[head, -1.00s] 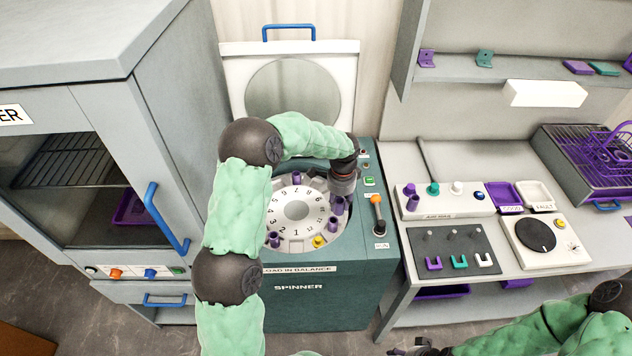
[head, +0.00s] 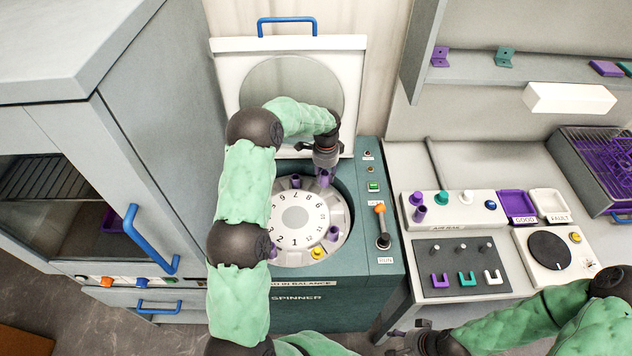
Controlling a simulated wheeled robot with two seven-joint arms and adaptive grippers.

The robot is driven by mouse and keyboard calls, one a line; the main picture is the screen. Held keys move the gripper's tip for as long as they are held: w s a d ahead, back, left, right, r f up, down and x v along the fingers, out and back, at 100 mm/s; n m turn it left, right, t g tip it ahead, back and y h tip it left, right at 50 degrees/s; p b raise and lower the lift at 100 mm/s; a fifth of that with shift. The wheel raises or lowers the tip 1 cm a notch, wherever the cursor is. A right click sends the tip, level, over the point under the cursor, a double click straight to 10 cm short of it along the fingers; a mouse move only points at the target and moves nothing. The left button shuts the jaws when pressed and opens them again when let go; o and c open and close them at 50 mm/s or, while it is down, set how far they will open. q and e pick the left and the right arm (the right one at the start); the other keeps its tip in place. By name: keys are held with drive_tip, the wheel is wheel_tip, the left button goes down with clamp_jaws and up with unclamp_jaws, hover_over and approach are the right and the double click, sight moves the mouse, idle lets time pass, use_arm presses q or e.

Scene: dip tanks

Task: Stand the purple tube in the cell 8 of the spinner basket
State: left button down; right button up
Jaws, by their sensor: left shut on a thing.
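My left gripper (head: 325,163) is shut on a purple tube (head: 324,179) and holds it upright over the back right rim of the spinner basket (head: 283,228). I cannot tell whether the tube's lower end is inside a cell. The basket is a pale round disc with numbers. Other purple tubes stand in it at the back (head: 296,181) and at the front right (head: 333,233). A yellow piece (head: 318,252) sits at the front. My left arm hides the basket's left edge. My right gripper (head: 397,341) is at the bottom edge, away from the spinner; its fingers are unclear.
The spinner's white lid (head: 352,75) stands open behind the basket. An orange-topped lever (head: 380,209) is on the panel at right. A bench with a tube block (head: 460,209), fork plate (head: 430,265) and trays stands further right. A cabinet with a blue handle (head: 146,240) is at left.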

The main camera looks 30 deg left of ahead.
use_arm(q)
drive_tip(key=a+f, duration=0.1)
drive_tip(key=f, duration=0.1)
drive_tip(key=w+a+f, duration=0.1)
drive_tip(key=a+f, duration=0.1)
drive_tip(key=w+a+f, duration=0.1)
drive_tip(key=f, duration=0.1)
drive_tip(key=shift+a, duration=0.35)
drive_tip(key=shift+f, duration=1.45)
drive_tip(key=shift+s, duration=0.1)
drive_tip(key=shift+f+b, duration=0.15)
drive_tip(key=shift+b, duration=0.15)
drive_tip(key=c, duration=0.9)
unclamp_jaws()
wheel_tip(320, 180, up, 12)
drive_tip(key=shift+r+p, duration=0.15)
drive_tip(key=shift+p, duration=0.2)
